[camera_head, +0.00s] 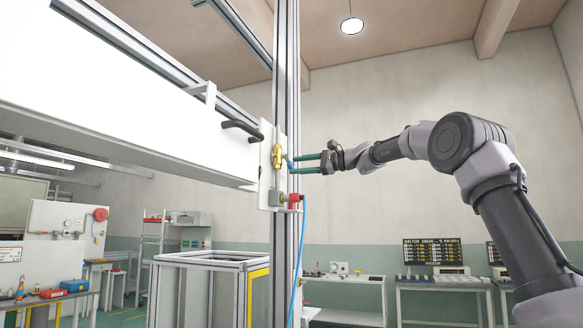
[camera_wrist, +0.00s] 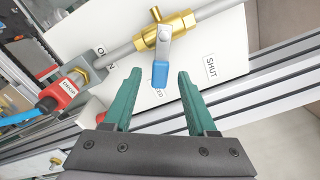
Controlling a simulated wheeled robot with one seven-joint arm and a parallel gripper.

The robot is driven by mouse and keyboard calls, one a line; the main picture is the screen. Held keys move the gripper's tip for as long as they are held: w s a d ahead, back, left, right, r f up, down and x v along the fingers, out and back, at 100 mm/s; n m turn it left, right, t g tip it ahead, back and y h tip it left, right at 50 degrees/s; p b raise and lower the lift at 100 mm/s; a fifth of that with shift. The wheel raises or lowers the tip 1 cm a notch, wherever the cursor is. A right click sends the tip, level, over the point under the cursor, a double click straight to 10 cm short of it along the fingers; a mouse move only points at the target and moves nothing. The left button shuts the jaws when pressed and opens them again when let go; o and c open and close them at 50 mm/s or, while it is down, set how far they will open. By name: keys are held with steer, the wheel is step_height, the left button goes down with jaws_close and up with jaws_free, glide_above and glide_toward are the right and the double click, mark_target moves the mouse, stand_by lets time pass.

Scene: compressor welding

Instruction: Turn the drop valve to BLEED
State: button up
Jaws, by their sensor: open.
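The drop valve is a brass body (camera_head: 277,157) on a white plate on the upright post; it also shows at the top of the wrist view (camera_wrist: 165,32). Its lever (camera_wrist: 162,60) has a grey shank and a blue grip, and points toward my gripper, over a label partly hidden, ending in "ED". A SHUT label (camera_wrist: 212,66) is to the right and a partly covered OPEN label (camera_wrist: 105,50) to the left. My gripper (camera_head: 292,164) is open, its green fingers (camera_wrist: 160,76) on either side of the blue grip, with gaps visible on both sides.
A red fitting (camera_wrist: 60,92) with a blue hose (camera_head: 301,245) is below the valve. The aluminium post (camera_head: 286,60) runs beside the plate. A long white panel (camera_head: 120,95) with a dark handle (camera_head: 243,129) is at left.

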steer(key=v, duration=0.7)
steer(key=shift+d, duration=0.25)
steer(key=shift+s, duration=0.15)
steer(key=s+d+f+n+h, duration=0.1)
steer(key=s+f+n+h, duration=0.1)
steer(key=s+f+h, duration=0.7)
steer(key=s+d+f+n+h, duration=0.1)
steer(key=s+d+f+h, duration=0.1)
steer(key=s+d+f, duration=0.4)
steer(key=s+d+f+n+h, duration=0.1)
steer(key=s+d+f+h, duration=0.1)
steer(key=s+d+f, duration=0.4)
steer(key=s+d+f+n+t+h, duration=0.1)
steer(key=s+d+f, duration=0.4)
steer(key=s+f, duration=0.6)
steer(key=s+n+h, duration=0.1)
steer(key=s, duration=0.4)
steer(key=shift+d+f, duration=0.4)
